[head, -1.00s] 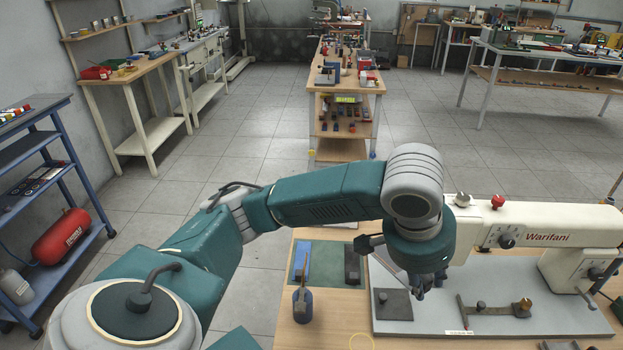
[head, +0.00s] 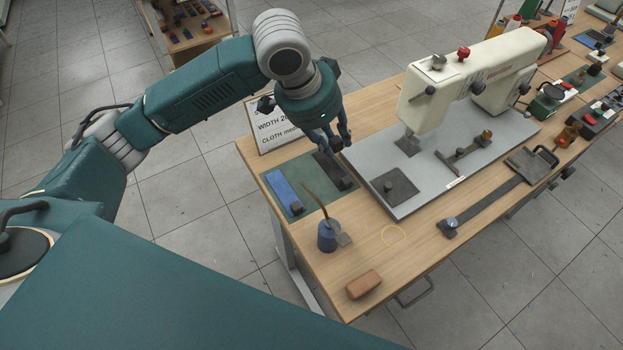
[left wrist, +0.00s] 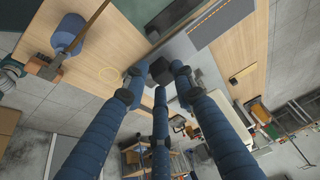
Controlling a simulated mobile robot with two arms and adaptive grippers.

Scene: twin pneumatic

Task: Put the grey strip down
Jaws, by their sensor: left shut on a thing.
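My left gripper (head: 334,140) is shut and points down over the far right part of the green mat, near the plate's left edge. In the left wrist view, a dark block (left wrist: 160,70) sits between its fingertips. It looks like the knob of the grey strip; the rest of the held piece is hard to make out. A dark strip with a knob (head: 329,165) lies on the green mat (head: 312,190), just below the gripper in the picture. A blue strip (head: 281,190) lies beside it. My right gripper is not in view.

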